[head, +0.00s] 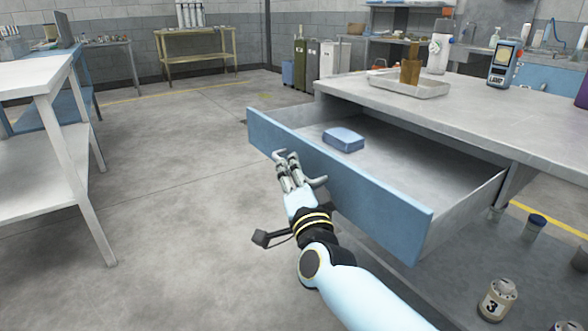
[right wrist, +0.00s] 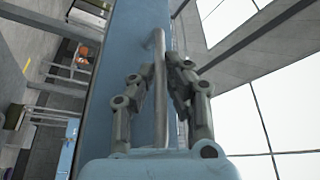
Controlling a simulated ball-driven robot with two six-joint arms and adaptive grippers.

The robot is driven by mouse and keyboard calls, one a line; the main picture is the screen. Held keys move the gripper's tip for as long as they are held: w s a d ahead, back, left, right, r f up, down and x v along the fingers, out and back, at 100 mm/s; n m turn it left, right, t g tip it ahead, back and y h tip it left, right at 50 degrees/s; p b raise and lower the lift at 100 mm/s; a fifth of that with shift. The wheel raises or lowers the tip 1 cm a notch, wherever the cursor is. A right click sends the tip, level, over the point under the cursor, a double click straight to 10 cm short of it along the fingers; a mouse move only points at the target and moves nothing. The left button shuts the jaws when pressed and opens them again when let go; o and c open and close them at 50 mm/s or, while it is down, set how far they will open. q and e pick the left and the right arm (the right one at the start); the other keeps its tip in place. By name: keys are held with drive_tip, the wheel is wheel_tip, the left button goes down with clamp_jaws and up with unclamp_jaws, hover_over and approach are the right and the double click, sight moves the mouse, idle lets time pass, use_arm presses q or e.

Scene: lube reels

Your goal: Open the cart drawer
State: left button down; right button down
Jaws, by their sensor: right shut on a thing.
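The cart drawer (head: 375,195) has a blue front and grey inner walls. In the head view it stands well out from under the cart's grey top (head: 480,110), with its inside showing. A blue box-like item (head: 343,139) lies in it. My right gripper (head: 287,160) is at the outer face of the drawer front, left of its middle. In the right wrist view its fingers (right wrist: 160,80) are closed around the drawer's bar handle (right wrist: 159,95). In the head view the gripper hides the handle. My left gripper is in neither view.
A tray (head: 410,86) with a brown object, a white bottle (head: 437,54) and a handheld device (head: 503,63) stand on the cart top. Several canisters (head: 497,299) are on the lower shelf. A white table (head: 40,75) stands at left; the floor between is clear.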

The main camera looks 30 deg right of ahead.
drive_tip(key=c, duration=1.4)
unclamp_jaws()
drive_tip(key=v, duration=1.2)
drive_tip(key=s+d+f+n+g+y, duration=0.1)
drive_tip(key=s+f+n+g+y, duration=0.15)
drive_tip(key=s+f, duration=0.6)
drive_tip(key=s+f+n+g+y, duration=0.1)
drive_tip(key=s+f+n+g, duration=0.3)
drive_tip(key=f, duration=1)
drive_tip(key=s+d+f+n+g+y, duration=0.1)
drive_tip(key=s+f+n+g, duration=0.4)
drive_tip(key=f, duration=0.6)
drive_tip(key=s+d+f+n+g, duration=0.1)
drive_tip(key=s+f+g, duration=0.1)
drive_tip(key=s, duration=0.7)
drive_tip(key=s+d+f+n+g, duration=0.1)
drive_tip(key=s+d+f+g, duration=0.1)
drive_tip(key=s+f, duration=0.3)
drive_tip(key=s+d+f+n+g+p, duration=0.1)
drive_tip(key=s+f+g, duration=0.3)
drive_tip(key=s, duration=1)
drive_tip(key=shift+s+d+f+n, duration=0.1)
drive_tip(key=shift+s+d+n, duration=0.05)
drive_tip(key=shift+d+n, duration=0.15)
